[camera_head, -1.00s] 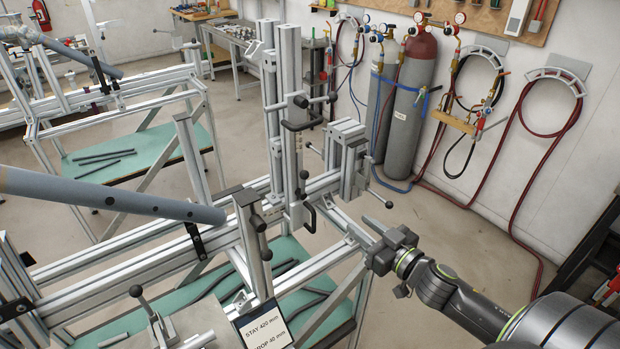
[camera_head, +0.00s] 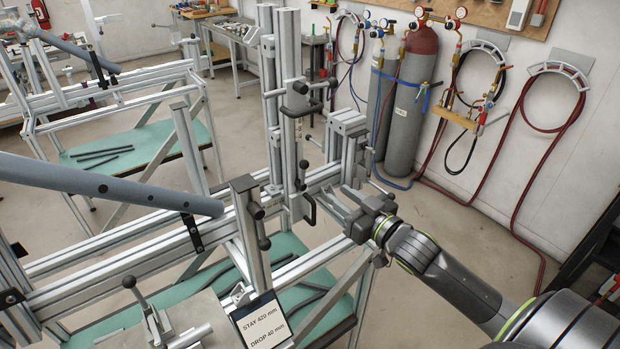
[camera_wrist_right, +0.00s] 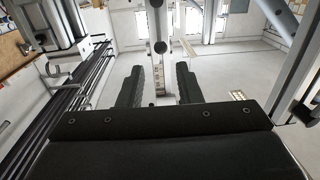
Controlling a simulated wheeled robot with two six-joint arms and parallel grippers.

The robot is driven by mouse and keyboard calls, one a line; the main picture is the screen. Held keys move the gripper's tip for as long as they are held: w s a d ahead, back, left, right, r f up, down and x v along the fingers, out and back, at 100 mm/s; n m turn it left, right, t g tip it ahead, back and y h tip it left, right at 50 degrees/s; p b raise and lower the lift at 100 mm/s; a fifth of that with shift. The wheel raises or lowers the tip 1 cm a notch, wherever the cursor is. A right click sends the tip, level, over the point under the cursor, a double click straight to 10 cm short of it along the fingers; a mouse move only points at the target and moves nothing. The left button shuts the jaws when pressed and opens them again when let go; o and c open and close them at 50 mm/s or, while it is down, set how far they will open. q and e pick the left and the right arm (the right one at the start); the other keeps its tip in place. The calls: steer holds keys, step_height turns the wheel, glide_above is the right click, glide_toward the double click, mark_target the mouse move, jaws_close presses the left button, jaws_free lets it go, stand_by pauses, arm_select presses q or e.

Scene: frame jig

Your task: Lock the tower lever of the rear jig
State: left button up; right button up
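A jig with an upright aluminium tower (camera_head: 290,120) stands in the middle of the head view. A black lever handle (camera_head: 306,208) hangs low on the tower's right side, and another black handle with ball knobs (camera_head: 300,97) sits higher up. I cannot tell for sure which is the tower lever. My right gripper (camera_head: 335,203) is just right of the low handle, pointing at the tower. In the right wrist view, its two fingers (camera_wrist_right: 159,88) are apart with nothing held, and the tower post (camera_wrist_right: 158,30) with a dark knob shows between and beyond them. My left gripper is not visible.
A grey tube (camera_head: 110,187) lies along the jig from the left. A sign reading STAY 420 mm, DROP 40 mm (camera_head: 263,322) stands in front. A second jig (camera_head: 110,95) is at back left. Gas cylinders (camera_head: 408,100) stand behind. Floor right of the jig is clear.

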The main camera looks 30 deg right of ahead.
mark_target(302, 175)
steer(key=w+a, duration=0.1)
steer(key=w, duration=1)
steer(key=shift+w+a, duration=0.25)
steer(key=shift+a, duration=0.1)
jaws_close()
